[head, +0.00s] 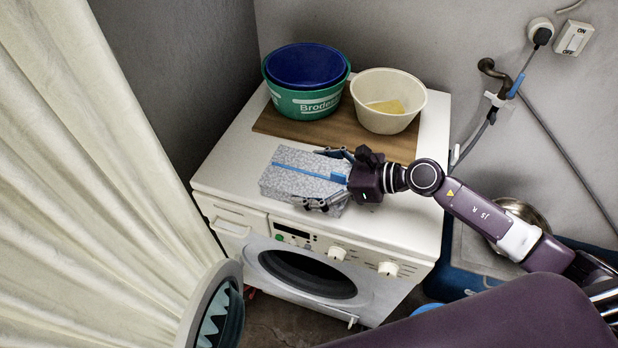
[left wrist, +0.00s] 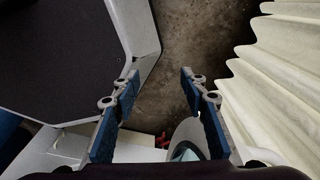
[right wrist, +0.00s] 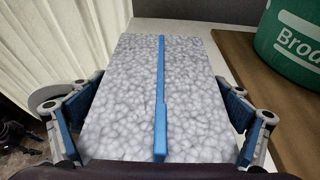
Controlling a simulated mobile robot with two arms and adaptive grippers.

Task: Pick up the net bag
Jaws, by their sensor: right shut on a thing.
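The net bag (head: 290,172) looks like a flat grey-and-white mottled block with a blue strip along its top. It lies on the front part of the white washing machine's top. My right gripper (head: 319,179) has its fingers on two opposite sides of the bag and is shut on it. In the right wrist view the net bag (right wrist: 125,90) fills the middle between the fingers. Whether its underside touches the machine is hidden. My left gripper (left wrist: 160,82) is open and empty, above the floor beside the cream curtain.
On the washing machine (head: 235,165) a wooden board (head: 275,124) bears a green tub (head: 305,104) with a blue basin (head: 305,65) in it, and a cream bowl (head: 385,118) holding something yellow. The curtain (head: 90,170) hangs at left. A metal bowl (head: 522,212) stands right.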

